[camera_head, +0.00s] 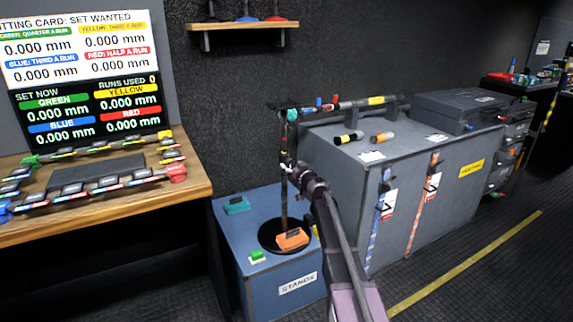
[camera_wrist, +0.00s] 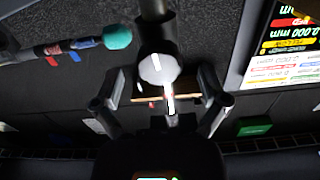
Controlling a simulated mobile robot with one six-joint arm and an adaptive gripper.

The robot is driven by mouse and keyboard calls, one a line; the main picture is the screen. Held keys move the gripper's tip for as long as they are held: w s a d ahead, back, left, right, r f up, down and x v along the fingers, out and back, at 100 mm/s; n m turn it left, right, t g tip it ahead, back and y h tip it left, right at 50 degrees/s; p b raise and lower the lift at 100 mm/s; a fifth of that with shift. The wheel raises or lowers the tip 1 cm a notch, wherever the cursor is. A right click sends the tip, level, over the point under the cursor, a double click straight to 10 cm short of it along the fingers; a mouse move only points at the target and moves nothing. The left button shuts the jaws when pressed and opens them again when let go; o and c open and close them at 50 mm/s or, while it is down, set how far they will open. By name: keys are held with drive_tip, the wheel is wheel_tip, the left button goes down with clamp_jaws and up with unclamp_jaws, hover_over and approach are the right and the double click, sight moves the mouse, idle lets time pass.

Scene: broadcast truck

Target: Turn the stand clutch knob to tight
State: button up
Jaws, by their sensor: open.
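The stand is a thin upright black pole (camera_head: 284,205) on a round black base (camera_head: 266,237), set on the blue stands case (camera_head: 240,285). The clutch knob appears to be the pale round-faced cylinder (camera_wrist: 158,68) in the wrist view, with a bright white strip below its face. In the head view it shows only as a small light spot beside the pole. My gripper (camera_head: 293,170) is at about mid-height of the pole. In the wrist view my gripper (camera_wrist: 160,100) is open, with one finger on each side of the knob's line. I cannot tell whether either finger touches it.
A boom pole (camera_head: 350,106) with a teal tip lies over the grey case (camera_head: 320,140), just above my gripper. An orange block (camera_head: 292,239) rests on the stand base. A wooden table (camera_head: 100,222) with mixers stands left. A wall shelf (camera_head: 243,25) hangs behind. The floor at right is clear.

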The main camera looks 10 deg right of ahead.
drive_tip(key=shift+x, duration=1)
drive_tip(key=c, duration=1.1)
drive_tip(key=shift+a, duration=0.45)
drive_tip(key=shift+d, duration=0.3)
drive_tip(key=shift+c, duration=0.2)
